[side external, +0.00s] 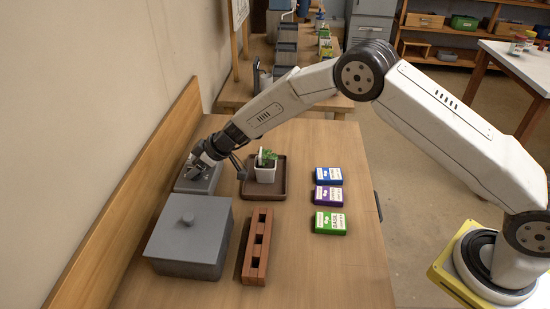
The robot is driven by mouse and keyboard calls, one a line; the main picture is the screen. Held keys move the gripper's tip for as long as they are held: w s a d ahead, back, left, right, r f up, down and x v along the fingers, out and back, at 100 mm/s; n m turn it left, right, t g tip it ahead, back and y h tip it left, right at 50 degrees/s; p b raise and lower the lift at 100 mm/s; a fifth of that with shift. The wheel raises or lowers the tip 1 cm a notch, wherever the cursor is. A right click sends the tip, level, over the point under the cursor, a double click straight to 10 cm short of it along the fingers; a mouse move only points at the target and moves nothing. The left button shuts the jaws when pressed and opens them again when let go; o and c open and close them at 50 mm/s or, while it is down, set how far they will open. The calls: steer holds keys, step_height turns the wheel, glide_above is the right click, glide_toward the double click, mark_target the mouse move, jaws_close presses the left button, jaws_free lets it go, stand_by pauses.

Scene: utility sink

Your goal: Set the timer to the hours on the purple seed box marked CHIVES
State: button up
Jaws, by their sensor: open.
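The purple seed box (329,197) lies on the right part of the wooden table, between a blue seed box (328,176) and a green seed box (330,222). The lettering on its white label is too small to read. A grey box (207,186), which looks like the timer, sits against the wooden backboard at the left. My gripper (198,172) is open, pointing down at the top of this box. The gripper covers most of the top, so any dial or marks are hidden. I cannot tell whether the fingers touch it.
A large grey lidded box (190,238) stands just in front of the timer. A reddish slotted block (257,247) lies beside it. A potted plant (265,172) stands on a brown tray (278,189) under my arm. The table (320,265) is clear around the seed boxes.

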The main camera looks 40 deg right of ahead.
jaws_close()
steer(key=shift+a+m+t+h, duration=0.1)
steer(key=shift+m+t+h, duration=0.75)
steer(key=shift+m, duration=0.75)
jaws_free()
steer(key=shift+s+r, duration=0.1)
steer(key=shift+s, duration=0.05)
